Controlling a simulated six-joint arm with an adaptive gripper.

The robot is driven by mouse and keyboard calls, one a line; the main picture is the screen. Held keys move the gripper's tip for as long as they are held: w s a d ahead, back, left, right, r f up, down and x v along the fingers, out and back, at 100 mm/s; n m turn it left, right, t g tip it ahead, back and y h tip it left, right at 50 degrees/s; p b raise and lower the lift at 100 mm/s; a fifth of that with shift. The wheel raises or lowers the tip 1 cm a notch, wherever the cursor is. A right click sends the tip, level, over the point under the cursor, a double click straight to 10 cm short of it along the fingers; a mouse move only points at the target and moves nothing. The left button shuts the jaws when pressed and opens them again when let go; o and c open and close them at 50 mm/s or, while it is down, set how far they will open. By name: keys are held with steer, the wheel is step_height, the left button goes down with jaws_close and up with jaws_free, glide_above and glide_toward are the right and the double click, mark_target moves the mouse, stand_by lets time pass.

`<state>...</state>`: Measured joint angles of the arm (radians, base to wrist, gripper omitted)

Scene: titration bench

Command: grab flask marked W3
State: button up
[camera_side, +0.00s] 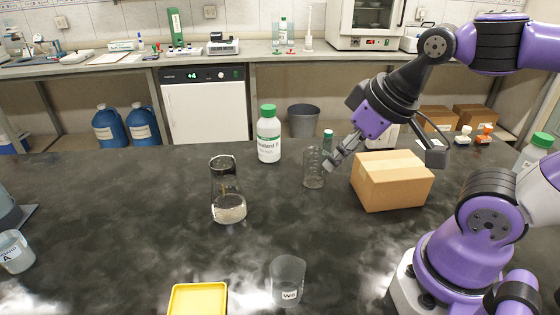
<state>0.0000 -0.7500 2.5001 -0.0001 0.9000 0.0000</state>
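No label reading W3 is legible. A clear glass conical flask (228,197) stands upright on the dark bench, left of the middle, with a pale patch near its base. A clear glass vessel (313,170) stands near the centre; no label on it can be read. My gripper (335,160) reaches down from the upper right, close to this vessel's right side. Whether it touches the glass, and how far its fingers are apart, I cannot tell. A clear beaker (288,276) at the front carries a label that looks like W6.
A cardboard box (392,181) stands just right of my gripper. A yellow tray (197,300) lies at the front edge and a beaker marked A (15,252) at far left. The bench between is clear.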

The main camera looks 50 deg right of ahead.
steer(key=o, duration=1)
steer(key=n+t+y, duration=0.6)
glide_toward(217, 185)
steer(key=shift+w+d+f, duration=0.3)
steer(key=shift+w+f, duration=0.05)
steer(key=shift+f, duration=0.15)
steer(key=shift+w+d+f, duration=0.25)
steer(key=shift+w+f, duration=0.15)
steer(key=shift+f, duration=0.15)
steer(key=shift+w+d+m, duration=0.2)
steer(key=shift+w+m, duration=0.05)
steer(key=shift+m, duration=0.05)
steer(key=x, duration=1)
steer(key=shift+w, duration=0.15)
